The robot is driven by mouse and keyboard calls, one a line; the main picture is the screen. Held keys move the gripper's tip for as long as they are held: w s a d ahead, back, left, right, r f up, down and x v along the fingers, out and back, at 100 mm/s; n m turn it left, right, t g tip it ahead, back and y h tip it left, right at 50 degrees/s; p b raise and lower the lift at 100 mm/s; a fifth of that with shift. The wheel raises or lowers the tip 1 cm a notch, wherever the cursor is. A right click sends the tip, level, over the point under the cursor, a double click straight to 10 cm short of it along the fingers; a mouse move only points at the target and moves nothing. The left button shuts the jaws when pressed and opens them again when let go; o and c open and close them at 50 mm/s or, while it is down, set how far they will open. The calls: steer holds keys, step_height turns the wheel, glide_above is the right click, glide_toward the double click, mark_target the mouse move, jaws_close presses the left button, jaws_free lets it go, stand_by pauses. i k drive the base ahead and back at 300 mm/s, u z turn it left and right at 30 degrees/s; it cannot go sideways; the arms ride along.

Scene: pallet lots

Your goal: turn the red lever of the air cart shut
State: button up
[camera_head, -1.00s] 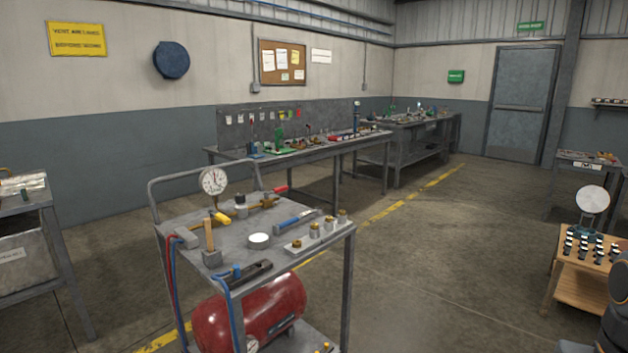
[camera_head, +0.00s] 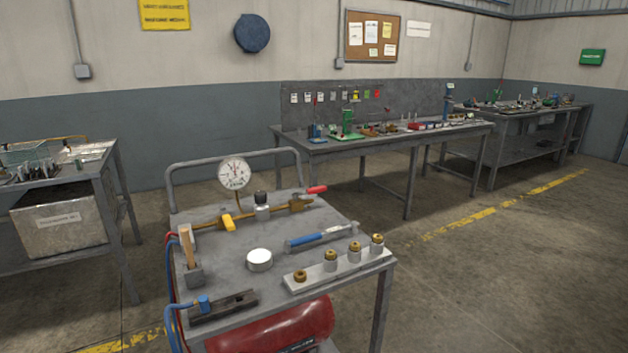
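The air cart (camera_head: 222,268) is a grey metal trolley standing close in front of me, left of centre. A brass pipe (camera_head: 203,223) runs along the back part of its top. The red lever (camera_head: 317,190) sits at the pipe's right end and points right, roughly along the pipe. A yellow lever (camera_head: 228,223) sits further left on the same pipe. A round white gauge (camera_head: 234,173) stands above the pipe. A red tank (camera_head: 285,325) lies below the top. My gripper is not in view.
On the cart top are a white round tin (camera_head: 259,260), a blue-handled tool (camera_head: 318,237) and a strip with brass fittings (camera_head: 325,268). A workbench (camera_head: 345,146) stands behind, and a table (camera_head: 108,185) at left. Floor to the right is clear.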

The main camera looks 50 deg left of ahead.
mark_target(323, 188)
steer(key=u, duration=0.5)
steer(key=i, duration=0.7)
steer(key=u, duration=1.4)
steer(key=i, duration=0.95)
steer(key=u, duration=0.2)
